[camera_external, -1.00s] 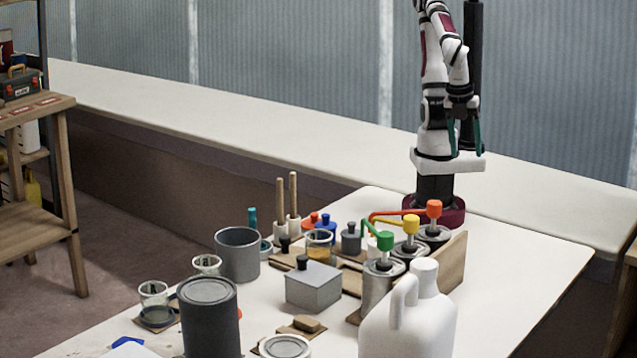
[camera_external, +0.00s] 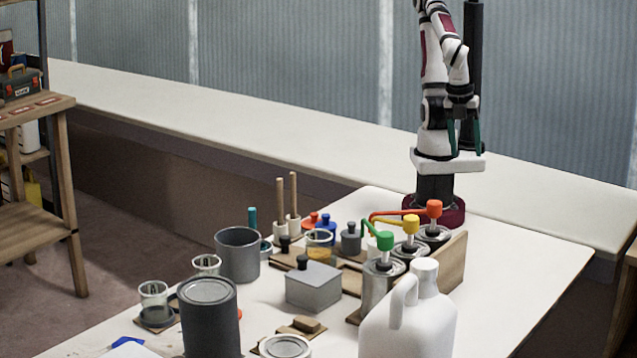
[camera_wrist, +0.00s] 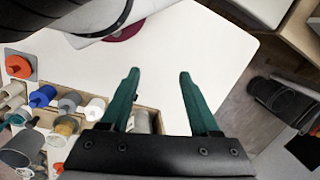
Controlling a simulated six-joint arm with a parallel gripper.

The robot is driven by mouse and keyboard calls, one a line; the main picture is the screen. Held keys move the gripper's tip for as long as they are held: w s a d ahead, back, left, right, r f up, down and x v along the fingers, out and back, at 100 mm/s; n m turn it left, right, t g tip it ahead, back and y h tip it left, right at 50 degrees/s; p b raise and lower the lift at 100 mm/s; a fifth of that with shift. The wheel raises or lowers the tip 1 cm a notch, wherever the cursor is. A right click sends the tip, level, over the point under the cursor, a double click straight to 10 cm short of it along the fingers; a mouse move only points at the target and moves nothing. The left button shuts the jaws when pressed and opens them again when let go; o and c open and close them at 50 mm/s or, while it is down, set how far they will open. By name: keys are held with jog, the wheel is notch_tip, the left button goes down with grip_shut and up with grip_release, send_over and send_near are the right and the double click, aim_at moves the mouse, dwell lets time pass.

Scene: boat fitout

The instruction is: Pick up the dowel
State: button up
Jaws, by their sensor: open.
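Two tan wooden dowels, a left one (camera_external: 280,201) and a right one (camera_external: 293,190), stand upright in white holders (camera_external: 293,226) on the white table in the external view. I cannot tell which is the task's dowel. My gripper (camera_external: 464,146) hangs high above the arm's base, well to the right of the dowels, touching nothing. In the wrist view its two teal fingers (camera_wrist: 158,76) are apart with bare white table between them. The dowels are not clear in the wrist view; pale shapes at its left edge are too small to tell.
Three pump cans with a green pump (camera_external: 385,241), yellow and orange pumps stand between the dowels and my base. A grey box (camera_external: 313,287), grey mug (camera_external: 238,256), dark can (camera_external: 210,320) and white jug (camera_external: 408,325) stand nearer the front. The table's right side (camera_external: 525,260) is clear.

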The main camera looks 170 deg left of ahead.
jog(key=shift+c, duration=0.3)
jog(key=shift+c, duration=0.4)
jog(key=w+d+r+m, duration=0.35)
jog(key=w+d, duration=0.45)
jog(key=d, duration=0.3)
jog(key=r+m+h, duration=0.1)
jog(key=m+h, duration=0.1)
jog(key=m, duration=0.3)
send_over(280, 192)
jog(key=s, duration=0.1)
jog(key=shift+n, duration=0.35)
notch_tip(280, 192, down, 16)
jog(key=shift+w+r, duration=0.1)
jog(key=shift+r, duration=0.1)
grip_shut()
